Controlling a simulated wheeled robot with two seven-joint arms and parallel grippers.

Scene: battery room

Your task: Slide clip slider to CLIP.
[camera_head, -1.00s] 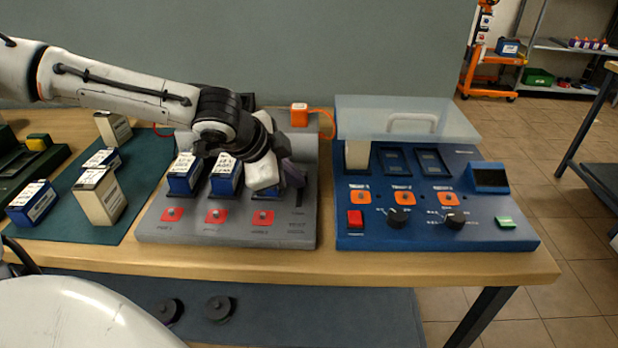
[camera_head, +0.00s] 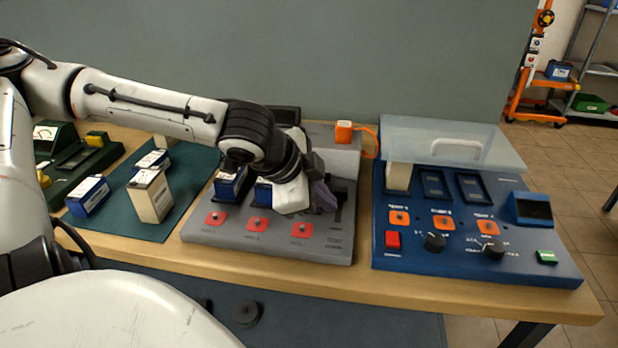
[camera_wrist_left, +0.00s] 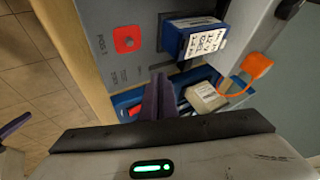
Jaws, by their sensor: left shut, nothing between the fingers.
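My left gripper (camera_head: 324,197) is shut and empty, its purple fingers pointing down over the right part of the grey panel (camera_head: 200,238). The dark slot of the clip slider (camera_head: 338,207) lies just right of the fingertips in the head view. The slider knob cannot be made out, and contact with it cannot be told. In the left wrist view the closed purple fingers (camera_wrist_left: 157,100) hang over the panel edge nearest the blue unit. A purple finger tip at the left edge of that view looks like part of my right gripper (camera_wrist_left: 15,124).
Blue batteries (camera_head: 230,183) stand in the panel behind red buttons (camera_head: 257,224). An orange plug (camera_head: 344,131) with a cable sits behind. Right of the panel stands a blue unit (camera_head: 470,262) with a clear lid (camera_head: 400,133). Loose batteries stand on the green mat (camera_head: 115,236).

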